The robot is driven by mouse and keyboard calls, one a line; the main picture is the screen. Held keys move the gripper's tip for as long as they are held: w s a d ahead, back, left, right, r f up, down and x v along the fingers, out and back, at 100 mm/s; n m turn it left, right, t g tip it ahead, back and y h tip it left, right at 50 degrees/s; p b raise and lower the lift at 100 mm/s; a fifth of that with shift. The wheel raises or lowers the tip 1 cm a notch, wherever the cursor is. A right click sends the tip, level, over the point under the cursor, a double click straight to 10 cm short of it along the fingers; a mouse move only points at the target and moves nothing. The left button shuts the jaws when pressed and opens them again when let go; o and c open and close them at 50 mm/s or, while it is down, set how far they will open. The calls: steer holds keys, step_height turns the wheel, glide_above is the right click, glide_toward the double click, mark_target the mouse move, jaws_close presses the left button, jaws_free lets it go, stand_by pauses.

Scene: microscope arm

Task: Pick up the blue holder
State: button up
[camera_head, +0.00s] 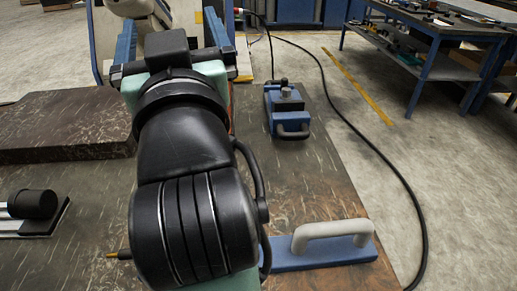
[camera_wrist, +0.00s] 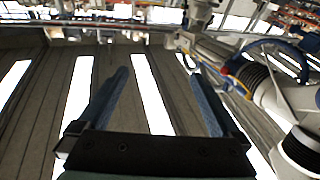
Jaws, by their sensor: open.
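A blue block with a pale grey arched handle (camera_head: 320,254) lies on the dark table at the lower right of the head view. A second blue piece, a boxy device with black knobs and a front handle (camera_head: 287,112), stands farther back on the table. I cannot tell which of them is the blue holder. My gripper (camera_head: 170,22) is open, its two blue fingers spread, at the top left of the head view, apart from both pieces. The wrist view shows the gripper (camera_wrist: 153,66) with nothing between its fingers; neither blue piece shows there.
A dark stone slab (camera_head: 65,125) lies on the table's left, with a black cylinder (camera_head: 33,204) in front of it. A black cable (camera_head: 385,165) runs along the floor to the right. A blue-framed workbench (camera_head: 440,35) stands at the back right.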

steer(key=a+n+g+y+p, duration=0.5)
steer(key=a+n+g, duration=0.35)
steer(key=a, duration=0.75)
steer(key=s+a+f+n+g+h, duration=0.2)
steer(key=s+a+f+n+g, duration=0.15)
steer(key=f, duration=0.25)
steer(key=s+d+f+n+g+h, duration=0.1)
steer(key=s+d+f+g+h, duration=0.1)
steer(key=d+f+h, duration=0.2)
steer(key=s+d+f+n+g+h+b, duration=0.1)
steer(key=s+d+f+g+h, duration=0.1)
steer(key=d+f, duration=0.7)
steer(key=s+d+f+n+g+h+b, duration=0.1)
steer(key=d+f+g+h, duration=0.3)
steer(key=d+f, duration=0.3)
steer(key=shift+s+d+f+h, duration=0.15)
steer(key=shift+d+h, duration=0.15)
steer(key=shift+d, duration=0.55)
steer(key=shift+s+d+r+h, duration=0.1)
steer(key=shift+d+h, duration=0.2)
steer(key=shift+d, duration=0.6)
steer(key=shift+s+d+f+h, duration=0.15)
steer(key=shift+d+h, duration=0.15)
steer(key=shift+d, duration=0.55)
steer(key=shift+b+x, duration=0.65)
steer(key=shift+x, duration=2.2)
steer(key=shift+w, duration=0.1)
jaws_close()
